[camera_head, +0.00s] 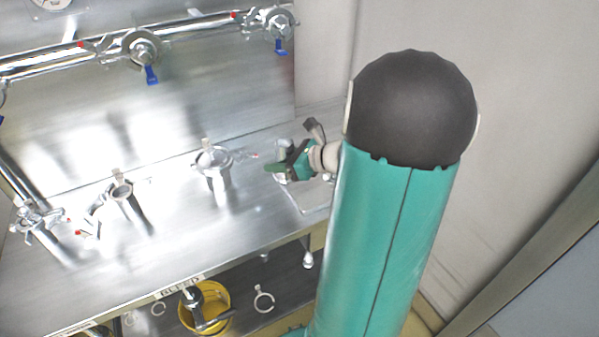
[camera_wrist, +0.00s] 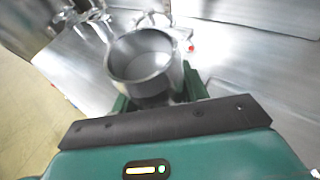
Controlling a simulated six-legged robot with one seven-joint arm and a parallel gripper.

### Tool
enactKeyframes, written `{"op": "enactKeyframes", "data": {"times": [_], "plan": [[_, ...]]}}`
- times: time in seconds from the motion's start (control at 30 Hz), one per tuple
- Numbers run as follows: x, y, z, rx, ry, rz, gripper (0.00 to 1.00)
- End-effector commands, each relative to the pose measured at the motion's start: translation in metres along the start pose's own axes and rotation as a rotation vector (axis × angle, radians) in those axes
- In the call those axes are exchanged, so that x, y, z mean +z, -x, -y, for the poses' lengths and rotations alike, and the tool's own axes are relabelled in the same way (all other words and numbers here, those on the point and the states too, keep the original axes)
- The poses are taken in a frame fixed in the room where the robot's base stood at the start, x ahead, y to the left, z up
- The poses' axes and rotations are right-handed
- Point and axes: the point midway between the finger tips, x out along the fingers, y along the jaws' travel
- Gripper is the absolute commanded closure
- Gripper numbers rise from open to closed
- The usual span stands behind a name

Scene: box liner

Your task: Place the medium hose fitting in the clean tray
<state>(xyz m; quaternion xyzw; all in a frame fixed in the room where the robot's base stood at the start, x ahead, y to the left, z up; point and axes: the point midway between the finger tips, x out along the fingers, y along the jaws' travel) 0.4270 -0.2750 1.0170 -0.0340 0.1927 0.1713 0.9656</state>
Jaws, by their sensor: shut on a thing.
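My gripper (camera_head: 283,166) is at the end of the arm, above the right part of the steel bench. In the wrist view its green fingers (camera_wrist: 158,92) are shut on a shiny, open-topped metal hose fitting (camera_wrist: 142,62). The fitting's round mouth faces the wrist camera; its lower end is hidden. In the head view the fitting (camera_head: 283,148) shows only as a small metal piece at the fingers. A shallow tray-like recess (camera_head: 308,198) lies just below and right of my gripper, partly hidden by my arm. I cannot read any label marking it as clean.
Metal fittings with clamps stand on the bench (camera_head: 165,235): one near my gripper (camera_head: 213,168), one mid-bench (camera_head: 122,194), one far left (camera_head: 40,222). Pipes with blue-handled valves (camera_head: 142,48) run along the back wall. A yellow bucket (camera_head: 224,293) sits below the bench.

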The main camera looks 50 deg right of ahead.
Motion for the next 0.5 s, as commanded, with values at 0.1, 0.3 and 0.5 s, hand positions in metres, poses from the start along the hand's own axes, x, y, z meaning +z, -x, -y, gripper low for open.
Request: {"op": "enactKeyframes", "data": {"times": [0.1,0.3,0.5], "plan": [[-0.013,0.0,0.026,-0.003,-0.002,0.001,0.92],[-0.043,-0.009,0.054,-0.002,-0.004,0.001,0.92],[-0.063,-0.017,0.072,-0.001,0.001,0.001,0.92]]}}
